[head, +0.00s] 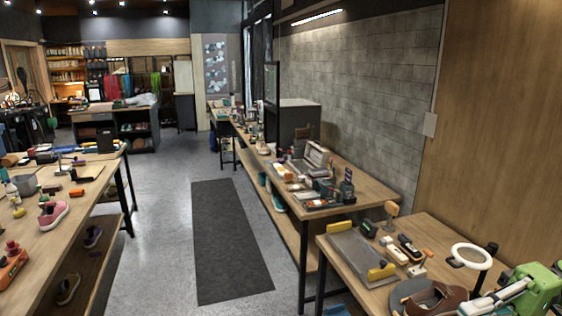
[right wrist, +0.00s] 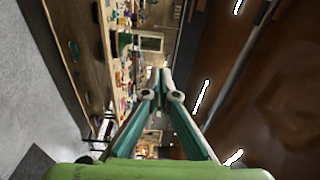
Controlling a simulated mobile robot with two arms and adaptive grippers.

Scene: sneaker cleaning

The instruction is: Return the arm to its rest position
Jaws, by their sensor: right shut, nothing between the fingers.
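My right gripper (head: 468,309) is at the lower right of the head view, its green body at the picture's edge and its pale fingers pointing left. The fingers pass in front of a brown shoe (head: 425,300); I cannot tell the gap between them. In the right wrist view the two fingers of the right gripper (right wrist: 161,74) meet at their tips, shut and empty. My left gripper is not in view.
The right bench (head: 340,282) holds a grey tray (head: 355,254), a ring lamp (head: 471,256) and small tools. A cluttered workbench (head: 370,187) stands behind it. Another table (head: 60,225) with a pink shoe (head: 53,215) is at left. The dark floor mat (head: 230,240) between them is clear.

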